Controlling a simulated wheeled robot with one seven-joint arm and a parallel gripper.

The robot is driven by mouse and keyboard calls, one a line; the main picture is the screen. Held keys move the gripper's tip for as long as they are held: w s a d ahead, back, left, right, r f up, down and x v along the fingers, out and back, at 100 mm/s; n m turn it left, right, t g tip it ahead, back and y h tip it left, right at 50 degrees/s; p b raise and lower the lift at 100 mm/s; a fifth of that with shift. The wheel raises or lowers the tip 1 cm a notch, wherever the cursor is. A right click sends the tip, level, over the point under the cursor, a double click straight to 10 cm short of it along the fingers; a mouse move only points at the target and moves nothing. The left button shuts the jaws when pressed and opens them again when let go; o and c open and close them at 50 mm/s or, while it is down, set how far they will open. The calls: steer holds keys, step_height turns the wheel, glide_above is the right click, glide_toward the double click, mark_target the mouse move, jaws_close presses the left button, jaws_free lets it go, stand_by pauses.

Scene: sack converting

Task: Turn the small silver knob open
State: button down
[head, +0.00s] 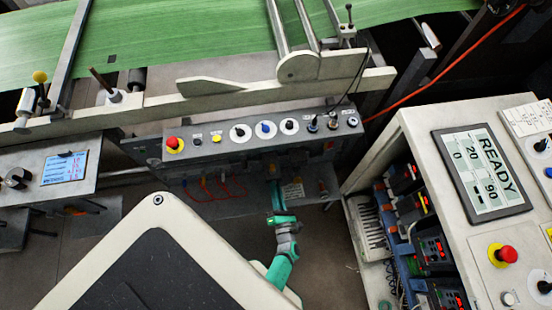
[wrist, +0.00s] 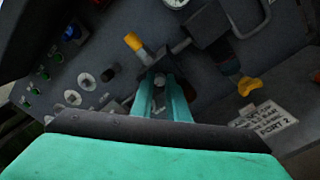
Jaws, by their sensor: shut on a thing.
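In the wrist view, the small silver knob (wrist: 159,80) shows between the tips of my gripper (wrist: 160,90). The two teal fingers are shut on it, one on each side. The fingers hide part of the knob and its base, so its angle is hard to tell. In the head view, my gripper (head: 276,196) reaches up to the lower front of the grey control panel. The knob is too small and covered to make out there.
A yellow-tipped lever (wrist: 133,42) stands just above the fingers, and a yellow handle (wrist: 249,86) is to their right. A label plate (wrist: 265,122) lies lower right. In the head view, a red stop button (head: 173,143) and several knobs line the panel. A READY screen (head: 482,172) stands right.

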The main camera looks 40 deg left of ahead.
steer(key=shift+s+n+h, duration=0.1)
steer(key=shift+n+h, duration=0.15)
steer(key=shift+n, duration=6.95)
steer(key=shift+s+n+h, duration=0.1)
steer(key=shift+n+h, duration=0.15)
steer(key=shift+n, duration=6.95)
steer(key=c, duration=1.7)
jaws_free()
steer(key=shift+a, duration=0.1)
